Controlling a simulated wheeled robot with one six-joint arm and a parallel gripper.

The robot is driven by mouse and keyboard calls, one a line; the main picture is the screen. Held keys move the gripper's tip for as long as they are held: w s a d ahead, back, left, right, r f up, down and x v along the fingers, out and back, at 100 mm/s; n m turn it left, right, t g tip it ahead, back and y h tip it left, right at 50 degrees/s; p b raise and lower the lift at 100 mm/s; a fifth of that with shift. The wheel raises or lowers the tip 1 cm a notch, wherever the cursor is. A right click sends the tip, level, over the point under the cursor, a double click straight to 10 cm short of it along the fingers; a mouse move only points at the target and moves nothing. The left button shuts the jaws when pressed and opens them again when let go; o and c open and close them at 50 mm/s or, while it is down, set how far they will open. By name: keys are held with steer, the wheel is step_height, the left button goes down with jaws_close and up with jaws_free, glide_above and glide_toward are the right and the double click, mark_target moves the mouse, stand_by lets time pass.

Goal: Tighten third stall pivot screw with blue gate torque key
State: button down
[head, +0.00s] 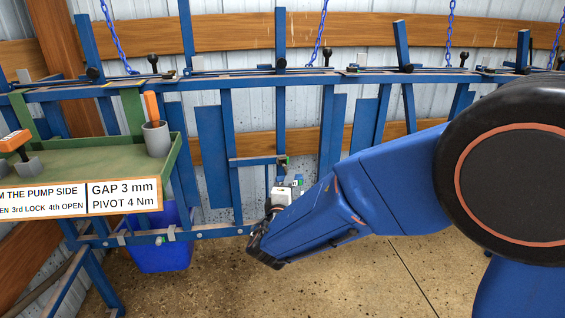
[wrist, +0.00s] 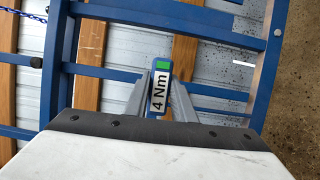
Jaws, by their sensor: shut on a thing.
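My gripper (wrist: 160,100) is shut on the torque key (wrist: 160,88), which has a white "4 Nm" label and a green patch at its end. The key's working tip is hidden. In the head view my gripper (head: 290,186) is low in front of the blue stall frame (head: 240,130), just under a short horizontal blue bar (head: 255,161). A small fitting (head: 283,163) sits at that bar's right end. I cannot tell which point is the third stall pivot screw, nor whether the key touches anything.
A green tray (head: 85,165) at left holds a grey cup (head: 156,139) with an orange-handled tool (head: 151,105). Its sign (head: 124,195) reads "GAP 3 mm, PIVOT 4 Nm". A blue bin (head: 160,250) stands below. Blue rails and hanging chains (head: 318,40) surround my arm.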

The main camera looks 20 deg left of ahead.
steer(key=shift+s+d, duration=0.1)
steer(key=shift+s, duration=0.05)
steer(key=shift+s+d, duration=0.5)
steer(key=shift+s, duration=0.3)
steer(key=shift+s+d, duration=0.5)
steer(key=shift+s, duration=0.25)
steer(key=shift+n+t, duration=0.3)
steer(key=shift+n, duration=0.8)
steer(key=shift+n+y, duration=0.4)
steer(key=shift+n, duration=0.3)
